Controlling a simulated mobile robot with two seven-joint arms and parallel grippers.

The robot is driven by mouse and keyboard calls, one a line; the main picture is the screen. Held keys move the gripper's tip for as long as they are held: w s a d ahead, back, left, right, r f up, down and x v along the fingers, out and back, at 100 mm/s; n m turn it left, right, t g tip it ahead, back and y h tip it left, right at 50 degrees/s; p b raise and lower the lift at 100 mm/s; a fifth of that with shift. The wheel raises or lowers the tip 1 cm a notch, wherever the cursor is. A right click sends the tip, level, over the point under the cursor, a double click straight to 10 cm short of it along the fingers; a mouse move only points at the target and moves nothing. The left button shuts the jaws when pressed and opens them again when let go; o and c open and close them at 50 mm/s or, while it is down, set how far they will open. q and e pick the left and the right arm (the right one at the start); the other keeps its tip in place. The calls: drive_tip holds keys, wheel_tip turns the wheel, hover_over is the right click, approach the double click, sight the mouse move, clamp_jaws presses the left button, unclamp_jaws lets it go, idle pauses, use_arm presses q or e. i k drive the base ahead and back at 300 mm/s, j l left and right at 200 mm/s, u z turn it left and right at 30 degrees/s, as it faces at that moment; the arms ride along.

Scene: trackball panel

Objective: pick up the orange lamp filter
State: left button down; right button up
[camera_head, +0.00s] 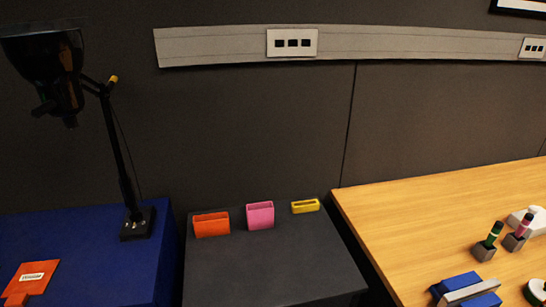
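A flat orange-red piece with a white label (30,282) lies on the blue surface at the lower left and is partly cut off by the picture's bottom edge; it may be the orange lamp filter. An open-topped orange holder (211,224) stands on the dark grey table; I cannot tell whether anything is inside it. A black desk lamp (116,150) stands on the blue surface, its shade at the upper left. Neither of my grippers is in view.
A pink holder (260,215) and a low yellow holder (305,206) stand beside the orange one. The grey table's front is clear. The wooden table (400,230) at right carries blue blocks (462,288) and small grey stands with pegs (484,250). A dark wall stands behind.

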sight(32, 279)
drive_tip(key=j+u, duration=0.45)
drive_tip(key=j, duration=1.1)
drive_tip(key=i, duration=0.05)
